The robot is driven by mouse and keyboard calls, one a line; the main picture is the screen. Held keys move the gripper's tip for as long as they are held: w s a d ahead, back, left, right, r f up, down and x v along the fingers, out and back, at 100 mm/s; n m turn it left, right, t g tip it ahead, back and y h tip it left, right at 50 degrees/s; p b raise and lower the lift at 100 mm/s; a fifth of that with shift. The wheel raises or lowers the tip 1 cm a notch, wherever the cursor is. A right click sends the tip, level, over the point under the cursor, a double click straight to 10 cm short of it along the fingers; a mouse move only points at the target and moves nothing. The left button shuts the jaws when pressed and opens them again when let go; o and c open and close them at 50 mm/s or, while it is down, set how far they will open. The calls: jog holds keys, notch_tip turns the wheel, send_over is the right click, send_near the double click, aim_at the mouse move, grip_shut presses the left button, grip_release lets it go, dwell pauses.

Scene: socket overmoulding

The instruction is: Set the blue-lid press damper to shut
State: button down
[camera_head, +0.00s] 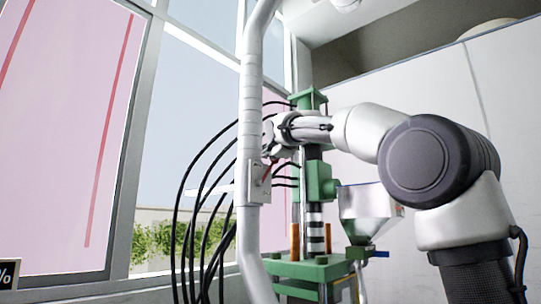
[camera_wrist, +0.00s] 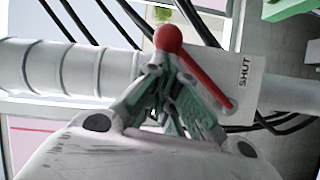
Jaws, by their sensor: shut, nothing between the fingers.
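The damper is a pale plate (camera_wrist: 251,68) on a thick light-grey duct (camera_wrist: 62,66), with a red lever and the word SHUT printed near one end. In the head view the plate (camera_head: 258,184) and a bit of red lever (camera_head: 267,172) show below my gripper.
A green press (camera_head: 316,182) stands behind the duct, with a metal hopper (camera_head: 362,206) at its right. Black hoses (camera_head: 181,205) loop left of the duct and run behind it. A window and pink panel (camera_head: 65,130) fill the left.

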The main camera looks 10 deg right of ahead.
aim_at(276, 163)
jog(key=shift+w+d, duration=0.1)
jog(key=shift+w+d+m, duration=0.1)
jog(key=shift+d+m, duration=0.05)
jog(key=shift+m, duration=0.15)
jog(key=shift+w+d+f, duration=0.1)
jog(key=shift+d, duration=0.05)
jog(key=w+d+m+g, duration=0.1)
jog(key=d+f+m+g, duration=0.1)
jog(key=m, duration=0.1)
jog(key=shift+w+d+f+y, duration=0.2)
jog(key=shift+w+y, duration=0.15)
jog(key=shift+y, duration=0.05)
jog(key=shift+w+d+f+m+g+y, duration=0.3)
jog(key=shift+d+f+m+g, duration=0.15)
jog(key=shift+f+m, duration=0.25)
jog(key=shift+w+d+f+m+g+y, duration=0.3)
jog(key=shift+w+d+f+m+g, duration=0.1)
jog(key=shift+f+m, duration=0.3)
jog(key=shift+w+d+f+m+g+y, duration=0.3)
jog(key=shift+d+f+m+g, duration=0.15)
jog(key=shift+f+m, duration=0.25)
jog(key=shift+s, duration=0.1)
